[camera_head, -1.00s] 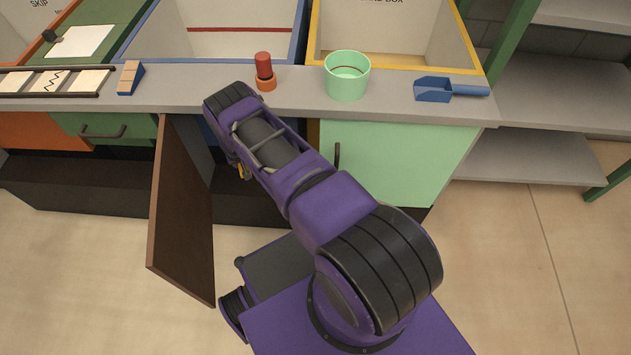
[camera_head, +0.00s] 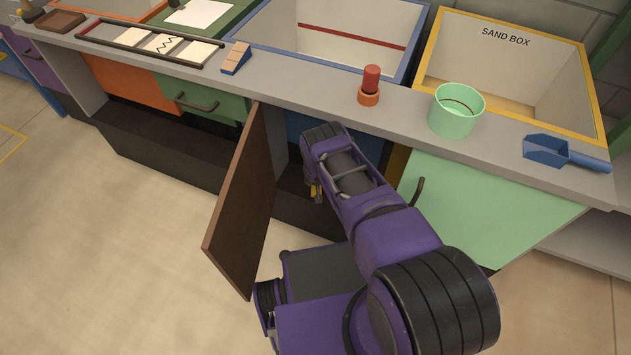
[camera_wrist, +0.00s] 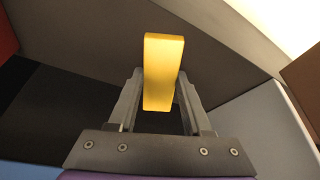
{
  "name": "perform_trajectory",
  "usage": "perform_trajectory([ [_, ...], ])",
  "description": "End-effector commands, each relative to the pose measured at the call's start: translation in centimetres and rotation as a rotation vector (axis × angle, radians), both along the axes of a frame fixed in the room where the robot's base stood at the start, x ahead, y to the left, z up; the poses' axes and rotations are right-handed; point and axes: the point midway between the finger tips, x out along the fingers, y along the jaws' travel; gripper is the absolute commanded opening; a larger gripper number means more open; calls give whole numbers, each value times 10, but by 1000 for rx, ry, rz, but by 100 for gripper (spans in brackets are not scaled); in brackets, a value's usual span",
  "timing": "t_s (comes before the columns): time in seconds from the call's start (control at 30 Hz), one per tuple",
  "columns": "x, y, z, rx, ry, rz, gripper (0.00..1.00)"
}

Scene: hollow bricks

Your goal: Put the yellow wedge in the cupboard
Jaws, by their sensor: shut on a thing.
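The yellow wedge (camera_wrist: 163,72) is between the two fingers of my gripper (camera_wrist: 160,92) in the wrist view, its upper end standing out beyond the fingertips. In the head view only a small yellow bit (camera_head: 317,191) shows at the end of my purple arm; the fingers are mostly hidden there. The cupboard under the counter has its brown door (camera_head: 243,207) swung open toward me. My gripper is low at the front of the cupboard opening, right of that door. I cannot tell how far inside it is. The cupboard's interior is mostly hidden and dark.
A mint-green door (camera_head: 480,208) is shut right of my arm. On the grey counter (camera_head: 310,95) stand a blue and tan brush-like block (camera_head: 236,58), a red and orange object (camera_head: 370,86), a mint bucket (camera_head: 456,110) and a blue scoop (camera_head: 560,152). Floor at the left is clear.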

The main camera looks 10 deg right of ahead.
Motion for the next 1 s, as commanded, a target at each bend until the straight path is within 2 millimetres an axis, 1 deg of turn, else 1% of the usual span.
perform_trajectory([
  [0.17,1,0,2,1,-2,0,0],
  [0.3,1,0,-2,0,-1,0,0],
  [0.33,1,0,-2,0,-1,0,53],
  [0.47,1,0,-1,0,-1,0,76],
  [0.5,1,0,-1,0,-1,0,79],
  [0.73,1,0,-1,0,-1,0,79],
  [0.87,1,0,2,0,-2,0,79],
  [1.0,-4,2,20,0,-1,0,79],
])
